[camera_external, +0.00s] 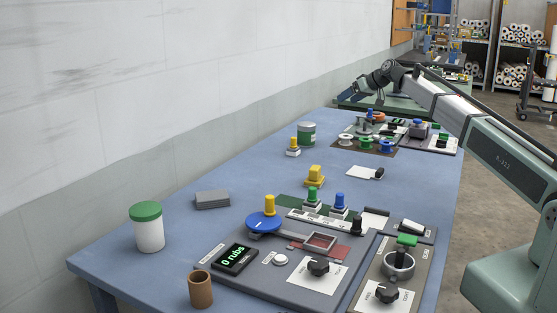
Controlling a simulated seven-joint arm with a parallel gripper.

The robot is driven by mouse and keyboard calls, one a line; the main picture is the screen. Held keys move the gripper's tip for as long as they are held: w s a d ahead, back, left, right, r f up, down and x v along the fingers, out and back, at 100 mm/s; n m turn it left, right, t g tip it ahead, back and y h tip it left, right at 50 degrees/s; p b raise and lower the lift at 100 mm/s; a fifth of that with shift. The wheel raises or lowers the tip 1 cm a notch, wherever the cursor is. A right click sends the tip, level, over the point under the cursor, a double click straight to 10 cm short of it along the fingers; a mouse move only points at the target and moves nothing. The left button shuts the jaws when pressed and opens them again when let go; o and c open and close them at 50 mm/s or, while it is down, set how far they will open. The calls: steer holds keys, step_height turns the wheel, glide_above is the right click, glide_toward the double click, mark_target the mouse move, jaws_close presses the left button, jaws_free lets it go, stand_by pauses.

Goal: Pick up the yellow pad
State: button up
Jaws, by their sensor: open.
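A yellow block with a yellow knob on a wider yellow base (315,176) stands upright near the middle of the blue table. A second yellow-knobbed piece with a pale base (293,147) stands farther back, to its left. A third yellow knob (270,205) stands at the blue disc at the front. I cannot tell for certain which of these is called the pad; the first is the most fully yellow. My gripper (380,97) is open, small and dark in this view, high above the far end of the table and well away from the yellow pieces.
Green (312,196) and blue (339,202) knobbed pieces stand on the panel in front of the yellow block. A grey stack (212,200) and a green-lidded jar (147,227) are at left. A white-and-green can (307,134) is at the back. Bare table surrounds the yellow block's left side.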

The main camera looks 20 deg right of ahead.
steer(key=s+a+f+n+g+h, duration=0.1)
steer(key=s+a+n+g, duration=0.15)
steer(key=s+a, duration=0.55)
steer(key=s+a+n+g, duration=0.25)
steer(key=s+a, duration=0.25)
steer(key=a, duration=0.5)
steer(key=r+n+g+h, duration=0.2)
steer(key=g+h, duration=0.2)
steer(key=h, duration=0.1)
glide_above(315, 167)
steer(key=a, duration=0.1)
steer(key=f, duration=0.8)
steer(key=shift+s+f, duration=0.2)
steer(key=shift+s, duration=0.05)
steer(key=shift+w+d+f, duration=0.1)
steer(key=shift+d+f, duration=0.15)
steer(key=shift+f, duration=1.1)
steer(key=shift+d+f, duration=0.2)
steer(key=shift+f, duration=1.1)
steer(key=shift+c, duration=0.4)
steer(key=c, duration=1)
steer(key=shift+o, duration=0.2)
steer(key=shift+r, duration=0.15)
